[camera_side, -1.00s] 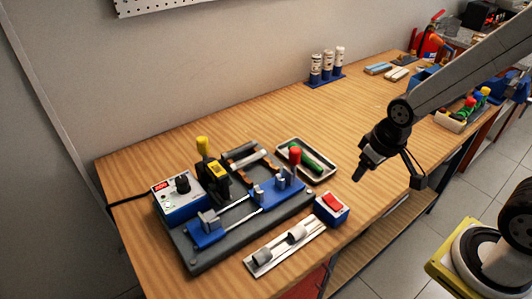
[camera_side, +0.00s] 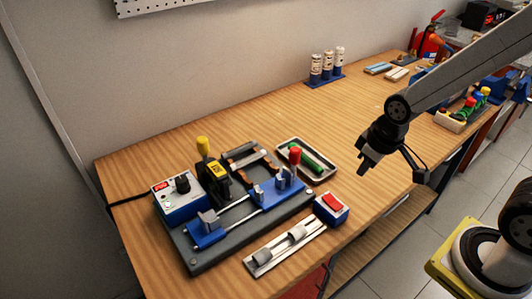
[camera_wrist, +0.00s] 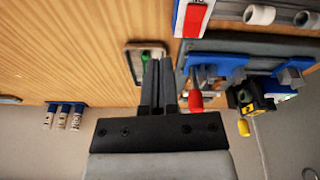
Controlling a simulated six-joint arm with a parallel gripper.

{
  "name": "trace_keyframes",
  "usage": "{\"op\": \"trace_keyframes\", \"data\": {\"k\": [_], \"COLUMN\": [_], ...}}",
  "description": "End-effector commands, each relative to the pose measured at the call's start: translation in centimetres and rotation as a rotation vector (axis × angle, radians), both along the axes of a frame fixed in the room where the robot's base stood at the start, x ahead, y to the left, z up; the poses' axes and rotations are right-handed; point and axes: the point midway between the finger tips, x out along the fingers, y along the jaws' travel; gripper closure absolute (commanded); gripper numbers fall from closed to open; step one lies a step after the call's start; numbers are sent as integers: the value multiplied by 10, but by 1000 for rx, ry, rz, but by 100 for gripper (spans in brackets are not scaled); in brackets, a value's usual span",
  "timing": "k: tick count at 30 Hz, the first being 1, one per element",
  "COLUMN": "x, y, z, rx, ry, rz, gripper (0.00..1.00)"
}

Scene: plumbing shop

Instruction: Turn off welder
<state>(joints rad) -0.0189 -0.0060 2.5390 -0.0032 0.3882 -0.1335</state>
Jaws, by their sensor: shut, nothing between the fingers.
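The welder (camera_side: 234,235) is a dark base with blue clamps, a red-topped lever (camera_side: 294,156) and a yellow-topped lever (camera_side: 202,147). At its left is a control box (camera_side: 182,205) with a lit red display and a black knob. A blue and white box with a red rocker switch (camera_side: 333,202) stands at its right front; the switch also shows at the top of the wrist view (camera_wrist: 194,18). My gripper (camera_side: 363,171) is shut and empty, above the table's right front edge, right of the switch box and apart from it. Its fingers show in the wrist view (camera_wrist: 158,64).
A tray with a green pipe (camera_side: 308,160) lies behind the switch box. A metal holder with grey fittings (camera_side: 291,250) lies along the front edge. White-labelled bottles (camera_side: 328,66) stand at the back. The table between bottles and tray is clear.

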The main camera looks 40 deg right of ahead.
Motion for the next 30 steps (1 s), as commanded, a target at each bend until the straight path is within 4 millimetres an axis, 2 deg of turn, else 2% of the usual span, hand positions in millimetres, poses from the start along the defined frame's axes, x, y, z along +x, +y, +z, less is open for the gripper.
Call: {"op": "trace_keyframes", "data": {"k": [30], "x": [18], "y": [44], "z": [53], "rx": [-221], "ry": [71], "rz": [1237], "gripper": [100]}}
